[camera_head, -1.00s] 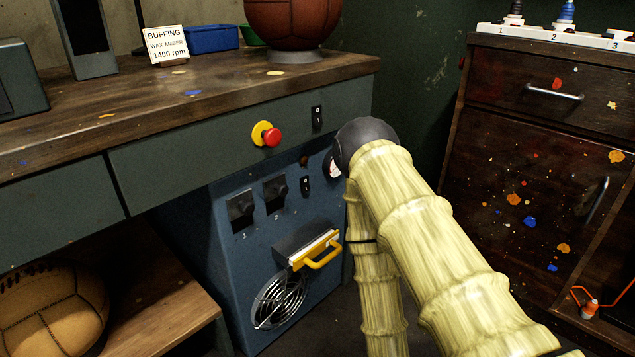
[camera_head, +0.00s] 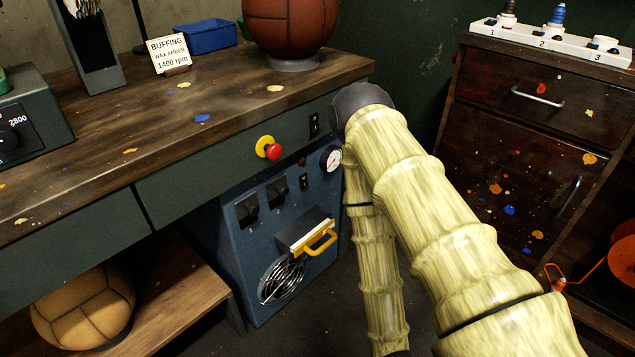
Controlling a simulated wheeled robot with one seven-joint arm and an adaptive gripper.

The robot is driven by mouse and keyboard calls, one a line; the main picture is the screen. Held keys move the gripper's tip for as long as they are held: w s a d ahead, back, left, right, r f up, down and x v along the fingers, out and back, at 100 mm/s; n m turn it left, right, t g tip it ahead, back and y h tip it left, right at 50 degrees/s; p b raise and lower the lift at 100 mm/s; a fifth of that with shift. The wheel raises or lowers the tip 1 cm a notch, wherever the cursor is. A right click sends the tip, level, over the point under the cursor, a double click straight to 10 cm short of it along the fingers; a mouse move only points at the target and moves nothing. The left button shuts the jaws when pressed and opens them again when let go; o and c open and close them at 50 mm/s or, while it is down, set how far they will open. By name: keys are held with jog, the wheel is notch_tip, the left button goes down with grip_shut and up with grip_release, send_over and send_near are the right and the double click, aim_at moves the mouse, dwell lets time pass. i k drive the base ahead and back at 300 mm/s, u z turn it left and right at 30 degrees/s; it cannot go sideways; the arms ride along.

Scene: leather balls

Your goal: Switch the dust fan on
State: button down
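A blue cabinet (camera_head: 250,285) under the bench has a round fan grille (camera_head: 283,279) low on its front, a small black rocker switch (camera_head: 304,182), two larger black switches (camera_head: 262,200), a round gauge (camera_head: 331,158) and a yellow handle (camera_head: 319,240). Another black rocker switch (camera_head: 314,125) sits on the bench front, right of a red push button with a yellow surround (camera_head: 269,148). I cannot tell from the picture which switch is the dust fan's, nor the switch positions. My bent arm passes just right of the cabinet. My gripper is out of the frame.
The bench top (camera_head: 110,150) carries a sign (camera_head: 168,53), a blue bin (camera_head: 206,37) and a brown ball (camera_head: 290,25). A tan ball (camera_head: 83,308) rests on the lower shelf. A dark drawer unit (camera_head: 530,150) stands at right. Floor shows before the blue cabinet.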

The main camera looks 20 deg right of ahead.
aim_at(303, 179)
jog(key=k, duration=1.3)
jog(key=z, duration=0.65)
jog(key=i, duration=1.05)
jog(key=u, duration=0.45)
